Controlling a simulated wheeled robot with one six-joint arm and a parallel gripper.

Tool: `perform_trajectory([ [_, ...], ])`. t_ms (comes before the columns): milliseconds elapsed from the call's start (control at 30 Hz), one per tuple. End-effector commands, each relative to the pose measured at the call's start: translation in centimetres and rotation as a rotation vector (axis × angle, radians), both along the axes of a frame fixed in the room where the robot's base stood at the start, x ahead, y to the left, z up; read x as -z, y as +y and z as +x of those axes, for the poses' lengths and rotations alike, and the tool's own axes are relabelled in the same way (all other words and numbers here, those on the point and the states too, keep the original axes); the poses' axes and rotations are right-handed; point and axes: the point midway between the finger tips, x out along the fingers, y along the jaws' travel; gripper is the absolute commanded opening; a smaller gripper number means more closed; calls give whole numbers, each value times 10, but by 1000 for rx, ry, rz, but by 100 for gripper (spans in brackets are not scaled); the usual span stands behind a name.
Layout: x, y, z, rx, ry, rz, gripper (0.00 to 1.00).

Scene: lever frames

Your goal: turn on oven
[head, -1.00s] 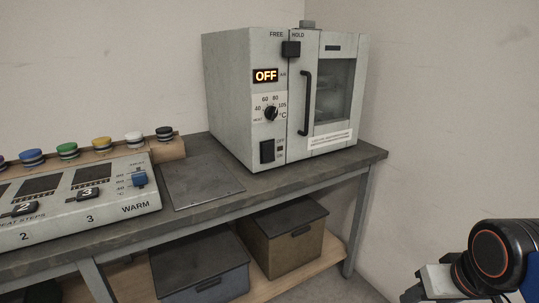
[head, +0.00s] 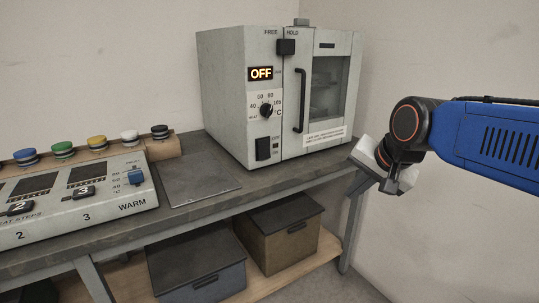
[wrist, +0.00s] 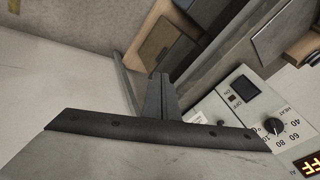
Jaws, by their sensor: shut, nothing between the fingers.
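The oven (head: 225,90) is a grey box at the back right of the bench, and its display (head: 261,73) reads OFF. Below the display are a black temperature dial (head: 266,111) and a black rocker switch (head: 263,149). In the wrist view the rocker switch (wrist: 243,88), the dial (wrist: 273,125) and part of the display (wrist: 311,165) lie at the right. The oven door with its black handle (head: 300,101) looks closed. My gripper (head: 360,187) is shut and empty, right of the oven and apart from it. Its closed fingers (wrist: 158,82) show in the wrist view.
A black latch block (head: 286,47) sits at the top of the door, under FREE and HOLD labels. A control panel (head: 110,205) and several coloured knobs stand at the left. A flat plate (head: 200,183) lies between. Two lidded bins (head: 200,280) are on the lower shelf.

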Motion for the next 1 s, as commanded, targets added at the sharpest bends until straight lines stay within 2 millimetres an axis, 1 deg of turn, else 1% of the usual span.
perform_trajectory([
  [33,-8,14,15,22,1,36,0],
  [100,-18,32,32,63,4,91,0],
  [300,-45,85,79,173,22,251,0],
  [400,-56,110,97,219,34,321,0],
  [500,-64,130,110,254,46,375,0],
  [600,-68,142,119,279,56,410,0],
  [700,-71,149,123,291,61,430,0],
  [1000,-71,151,124,297,63,437,0],
])
